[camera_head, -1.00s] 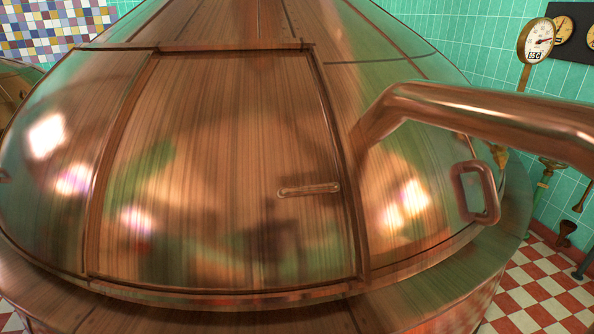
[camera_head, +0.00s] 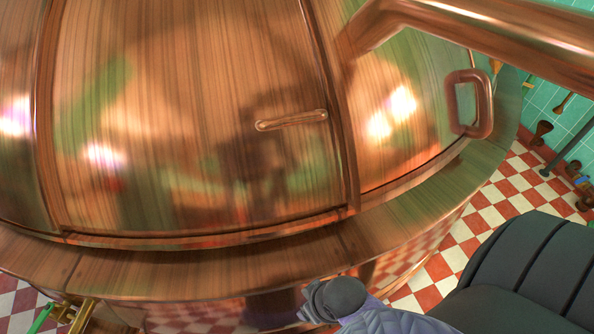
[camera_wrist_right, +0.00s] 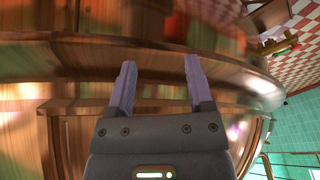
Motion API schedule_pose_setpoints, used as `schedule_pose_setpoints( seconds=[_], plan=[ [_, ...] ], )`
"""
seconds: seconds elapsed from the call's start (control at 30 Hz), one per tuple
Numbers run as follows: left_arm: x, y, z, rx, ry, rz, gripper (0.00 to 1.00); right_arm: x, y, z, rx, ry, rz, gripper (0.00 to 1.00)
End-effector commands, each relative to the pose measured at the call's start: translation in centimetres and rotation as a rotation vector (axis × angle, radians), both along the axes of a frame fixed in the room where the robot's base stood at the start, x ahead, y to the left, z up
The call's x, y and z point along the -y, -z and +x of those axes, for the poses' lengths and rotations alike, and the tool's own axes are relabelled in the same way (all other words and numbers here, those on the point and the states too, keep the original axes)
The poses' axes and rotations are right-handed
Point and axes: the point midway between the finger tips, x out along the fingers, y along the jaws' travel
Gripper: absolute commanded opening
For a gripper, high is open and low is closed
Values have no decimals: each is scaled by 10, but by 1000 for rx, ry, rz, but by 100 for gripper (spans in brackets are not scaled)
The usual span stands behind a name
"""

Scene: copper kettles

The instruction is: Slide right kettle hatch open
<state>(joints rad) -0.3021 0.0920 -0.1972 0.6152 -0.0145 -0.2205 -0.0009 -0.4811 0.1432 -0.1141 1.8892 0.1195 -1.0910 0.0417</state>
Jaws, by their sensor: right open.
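The copper kettle fills most of the head view. Its hatch (camera_head: 190,90) is a broad curved panel between raised frame strips, and it looks closed. A short bar handle (camera_head: 291,120) sits near the hatch's right edge. My right gripper (camera_wrist_right: 160,62) shows in the right wrist view with its two fingers apart and nothing between them. Blurred copper surfaces and ledges lie beyond the fingers. My right arm (camera_head: 345,300) comes in at the bottom of the head view, below the kettle's rim and apart from the handle. My left gripper is not in view.
A thick copper pipe (camera_head: 480,22) crosses the upper right. A loop handle (camera_head: 470,103) stands out right of the hatch. The kettle's wide ledge (camera_head: 200,272) curves below the hatch. Red and white floor tiles (camera_head: 500,200) lie at right, with pipe fittings by the green wall.

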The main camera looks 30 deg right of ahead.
Motion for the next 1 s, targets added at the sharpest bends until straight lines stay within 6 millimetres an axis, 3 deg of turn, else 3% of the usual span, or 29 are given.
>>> schedule_pose_setpoints(
  seconds=[0.1, 0.23, 0.33, 0.47, 0.6, 0.73, 1.0],
  plan=[
    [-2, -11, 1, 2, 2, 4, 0, -1, -60, 29, 114, 89, 161, 67],
    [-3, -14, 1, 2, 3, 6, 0, 3, -102, 64, 238, 240, 420, 67],
    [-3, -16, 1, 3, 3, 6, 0, 18, -133, 95, 338, 406, 646, 67],
    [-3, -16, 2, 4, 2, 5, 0, 63, -175, 138, 476, 690, 954, 67],
    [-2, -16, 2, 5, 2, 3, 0, 127, -215, 168, 617, 981, 1231, 67],
    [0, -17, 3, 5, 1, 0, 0, 153, -228, 179, 671, 1094, 1337, 67],
    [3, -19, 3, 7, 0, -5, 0, 144, -221, 237, 673, 1099, 1345, 67]
  ],
)
